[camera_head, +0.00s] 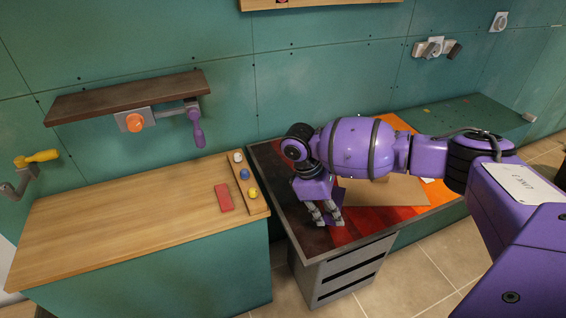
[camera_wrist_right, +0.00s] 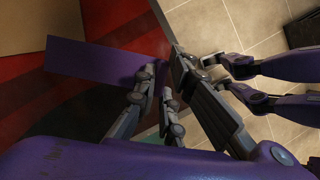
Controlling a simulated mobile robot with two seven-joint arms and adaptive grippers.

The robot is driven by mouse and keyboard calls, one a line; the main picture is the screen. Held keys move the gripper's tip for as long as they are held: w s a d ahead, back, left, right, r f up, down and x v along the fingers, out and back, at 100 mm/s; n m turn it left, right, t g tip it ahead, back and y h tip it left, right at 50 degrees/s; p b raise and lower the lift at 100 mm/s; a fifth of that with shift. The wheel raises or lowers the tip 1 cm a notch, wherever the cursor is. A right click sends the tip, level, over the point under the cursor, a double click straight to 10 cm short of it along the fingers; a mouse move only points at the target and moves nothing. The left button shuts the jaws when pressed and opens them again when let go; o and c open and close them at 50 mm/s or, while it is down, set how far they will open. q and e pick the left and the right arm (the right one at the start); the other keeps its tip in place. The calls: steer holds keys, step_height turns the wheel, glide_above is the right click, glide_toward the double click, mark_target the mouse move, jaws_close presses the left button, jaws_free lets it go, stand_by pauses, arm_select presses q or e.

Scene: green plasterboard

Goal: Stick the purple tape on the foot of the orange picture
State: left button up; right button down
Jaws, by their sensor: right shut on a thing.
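A flat purple strip, the purple tape (camera_wrist_right: 90,62), shows in the right wrist view, with one end between the fingers of my right gripper (camera_wrist_right: 162,82). My right gripper (camera_head: 325,218) is shut on it, pointing down over the near left part of the red and dark striped table top (camera_head: 350,228). In the head view the tape shows only as a small purple patch beside the fingers. An orange sheet (camera_head: 398,122), perhaps the orange picture, shows behind my right arm. My arm hides much of it, and I cannot make out its foot. My left gripper is not in view.
A wooden counter (camera_head: 110,220) stands left of the striped table, with a red block (camera_head: 224,198) and a tray (camera_head: 262,208) of small balls. A brown board (camera_head: 385,191) lies under my arm. A dark shelf (camera_head: 130,96) is on the green wall.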

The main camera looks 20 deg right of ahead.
mark_target(335, 201)
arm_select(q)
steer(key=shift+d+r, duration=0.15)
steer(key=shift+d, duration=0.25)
arm_select(e)
steer(key=w+d+r+n+t, duration=0.2)
steer(key=w+d+n+t, duration=0.1)
steer(key=w+d+n, duration=0.3)
steer(key=d+n, duration=0.2)
steer(key=d, duration=0.1)
steer(key=shift+d+r+h, duration=0.15)
steer(key=shift+d+h, duration=0.15)
steer(key=shift+h, duration=0.1)
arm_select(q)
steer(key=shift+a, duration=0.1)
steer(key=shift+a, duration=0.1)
